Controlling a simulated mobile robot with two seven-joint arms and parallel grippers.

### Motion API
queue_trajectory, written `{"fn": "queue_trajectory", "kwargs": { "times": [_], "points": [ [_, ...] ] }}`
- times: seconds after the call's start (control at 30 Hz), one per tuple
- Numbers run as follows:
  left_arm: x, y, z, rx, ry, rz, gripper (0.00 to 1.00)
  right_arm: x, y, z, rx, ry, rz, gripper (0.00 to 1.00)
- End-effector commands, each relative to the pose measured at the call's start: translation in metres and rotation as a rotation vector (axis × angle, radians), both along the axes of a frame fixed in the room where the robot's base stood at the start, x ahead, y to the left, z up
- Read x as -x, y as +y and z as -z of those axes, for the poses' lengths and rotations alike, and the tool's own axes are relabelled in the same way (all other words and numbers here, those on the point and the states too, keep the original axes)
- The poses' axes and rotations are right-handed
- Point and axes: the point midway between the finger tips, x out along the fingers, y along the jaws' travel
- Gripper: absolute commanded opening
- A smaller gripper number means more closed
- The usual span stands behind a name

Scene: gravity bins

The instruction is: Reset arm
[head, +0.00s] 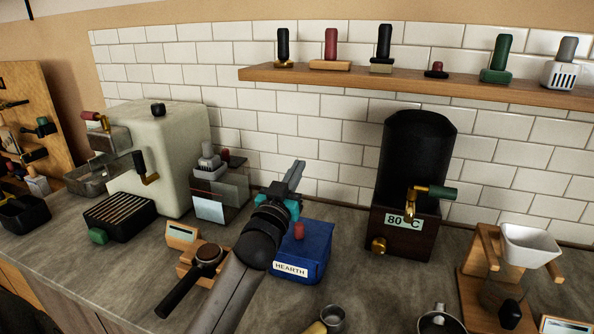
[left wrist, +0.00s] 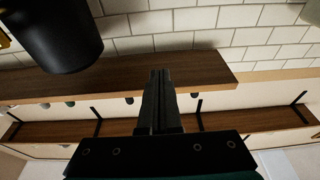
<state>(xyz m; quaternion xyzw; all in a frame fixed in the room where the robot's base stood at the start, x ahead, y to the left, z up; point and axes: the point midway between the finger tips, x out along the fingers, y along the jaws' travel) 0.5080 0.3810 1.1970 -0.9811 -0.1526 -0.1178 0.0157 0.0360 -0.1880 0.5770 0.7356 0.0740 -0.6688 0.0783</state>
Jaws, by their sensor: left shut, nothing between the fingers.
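My left gripper (head: 294,178) is raised above the counter in the middle of the head view, its fingers pointing up and toward the tiled wall. Its fingers are together with nothing between them. In the left wrist view the closed fingers (left wrist: 160,100) stand against the wall and a wooden shelf (left wrist: 110,75). My left arm (head: 235,285) reaches in from the bottom and passes in front of part of the blue HEARTH box (head: 312,252). My right gripper is in neither view.
A cream espresso machine (head: 165,140) stands left. A portafilter (head: 206,257) lies by the arm, and a dripper stand (head: 478,268) is at right. A shelf (head: 450,86) with several tools runs along the wall.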

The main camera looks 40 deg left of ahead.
Motion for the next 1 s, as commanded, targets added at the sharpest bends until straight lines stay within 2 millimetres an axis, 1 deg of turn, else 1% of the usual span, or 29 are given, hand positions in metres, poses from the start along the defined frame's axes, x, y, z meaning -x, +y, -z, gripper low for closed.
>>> {"fn": "queue_trajectory", "kwargs": {
  "times": [0.03,0.3,0.5,0.73,0.8,0.87,0.97,1.0],
  "points": [
    [0.000,0.000,-0.010,0.001,0.000,0.000,0.00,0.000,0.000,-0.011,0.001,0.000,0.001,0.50],
    [0.000,0.001,-0.035,0.001,0.000,-0.001,0.00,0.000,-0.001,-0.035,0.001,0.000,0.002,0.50],
    [0.001,0.001,-0.042,0.001,0.000,-0.001,0.00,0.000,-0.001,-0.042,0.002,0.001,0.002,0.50],
    [0.001,0.001,-0.042,0.001,0.000,0.000,0.00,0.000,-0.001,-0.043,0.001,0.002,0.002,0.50],
    [0.001,0.000,-0.040,0.002,0.008,0.000,0.00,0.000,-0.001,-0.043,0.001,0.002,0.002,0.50],
    [0.002,-0.004,-0.032,0.007,0.035,-0.001,0.00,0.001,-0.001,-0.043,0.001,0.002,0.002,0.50],
    [0.010,-0.016,-0.005,0.023,0.134,-0.003,0.00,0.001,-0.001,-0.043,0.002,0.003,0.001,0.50],
    [0.015,-0.024,0.011,0.032,0.196,-0.003,0.00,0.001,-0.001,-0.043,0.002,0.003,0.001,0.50]
  ]
}}
